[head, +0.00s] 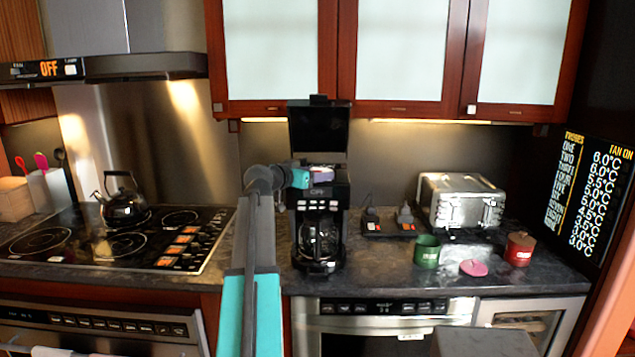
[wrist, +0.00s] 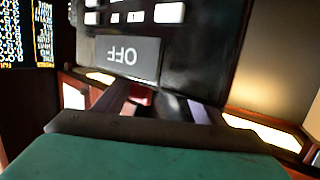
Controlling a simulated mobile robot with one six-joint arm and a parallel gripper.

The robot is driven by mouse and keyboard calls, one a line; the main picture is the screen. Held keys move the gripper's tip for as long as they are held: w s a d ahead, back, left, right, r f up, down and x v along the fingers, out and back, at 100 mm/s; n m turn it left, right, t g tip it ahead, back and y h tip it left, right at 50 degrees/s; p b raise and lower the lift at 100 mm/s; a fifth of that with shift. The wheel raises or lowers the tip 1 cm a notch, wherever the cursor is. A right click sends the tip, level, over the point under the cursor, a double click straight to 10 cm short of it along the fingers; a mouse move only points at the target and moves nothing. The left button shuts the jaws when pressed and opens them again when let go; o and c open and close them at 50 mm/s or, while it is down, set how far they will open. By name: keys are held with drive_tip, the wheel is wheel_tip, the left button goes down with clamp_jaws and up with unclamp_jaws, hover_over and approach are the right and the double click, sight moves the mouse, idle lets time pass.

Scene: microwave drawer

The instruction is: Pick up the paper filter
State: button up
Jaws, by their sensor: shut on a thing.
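The black coffee maker (head: 332,195) stands on the counter with its lid (head: 318,130) raised and a glass carafe (head: 320,240) below. My gripper (head: 312,178) is at its open top, just under the raised lid. In the wrist view, the upside-down panel (wrist: 130,55) of the coffee maker, reading OFF, fills the top middle.
Wall cabinets (head: 400,60) hang above and behind the raised lid. A silver toaster (head: 462,200), a green mug (head: 427,251), a pink lid (head: 473,268) and a red canister (head: 519,249) are to the right. A stove with a black kettle (head: 124,205) is left.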

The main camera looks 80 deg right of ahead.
drive_tip(key=shift+r, duration=0.1)
wheel_tip(320, 180, up, 10)
drive_tip(key=shift+f+b, duration=0.25)
drive_tip(key=shift+b, duration=0.9)
drive_tip(key=shift+r, duration=0.15)
drive_tip(key=shift+s, duration=0.1)
